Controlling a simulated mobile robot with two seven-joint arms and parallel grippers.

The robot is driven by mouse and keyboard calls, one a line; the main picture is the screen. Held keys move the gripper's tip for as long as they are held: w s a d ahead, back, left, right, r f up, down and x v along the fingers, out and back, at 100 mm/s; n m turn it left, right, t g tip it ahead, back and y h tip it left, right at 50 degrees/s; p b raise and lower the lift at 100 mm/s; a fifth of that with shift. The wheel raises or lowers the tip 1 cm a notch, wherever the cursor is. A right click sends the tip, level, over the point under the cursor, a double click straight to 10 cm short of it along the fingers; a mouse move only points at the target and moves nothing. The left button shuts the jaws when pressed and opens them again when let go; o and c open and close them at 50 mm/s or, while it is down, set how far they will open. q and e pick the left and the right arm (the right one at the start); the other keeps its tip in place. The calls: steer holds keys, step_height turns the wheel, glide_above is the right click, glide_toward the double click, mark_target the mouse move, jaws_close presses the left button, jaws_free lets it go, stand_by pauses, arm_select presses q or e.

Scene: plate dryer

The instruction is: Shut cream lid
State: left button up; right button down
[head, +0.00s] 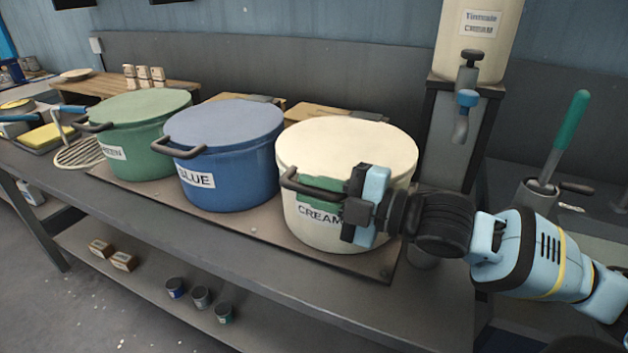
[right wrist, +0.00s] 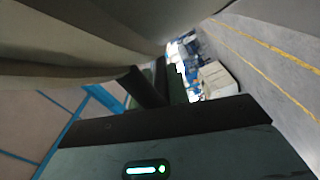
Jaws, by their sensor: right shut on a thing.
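The cream pot (head: 297,222), labelled CREAM, stands at the right end of the row. Its cream lid (head: 345,148) lies across the top of the pot, with no clear gap visible. A dark handle (head: 312,188) sticks out at the front of the lid. My right gripper (head: 358,203) is at the right part of this handle, in front of the pot, and is shut on it. The fingers partly hide the handle and the label. A large pale surface (right wrist: 60,45), seemingly the pot or lid, fills the upper left of the right wrist view. My left gripper is not in view.
A blue pot (head: 228,180) and a green pot (head: 150,150), both covered, stand to the left on the same board. A dispenser with a tap (head: 467,100) stands behind at the right. A pot (head: 538,198) with a green-handled tool is at far right.

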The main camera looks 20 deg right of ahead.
steer(key=shift+f, duration=0.6)
steer(key=c, duration=1.4)
jaws_free()
steer(key=shift+w+d, duration=0.1)
steer(key=shift+r, duration=0.15)
steer(key=shift+d, duration=0.1)
steer(key=shift+s+d, duration=0.2)
steer(key=shift+s, duration=0.05)
steer(key=b+v, duration=0.1)
steer(key=v, duration=0.6)
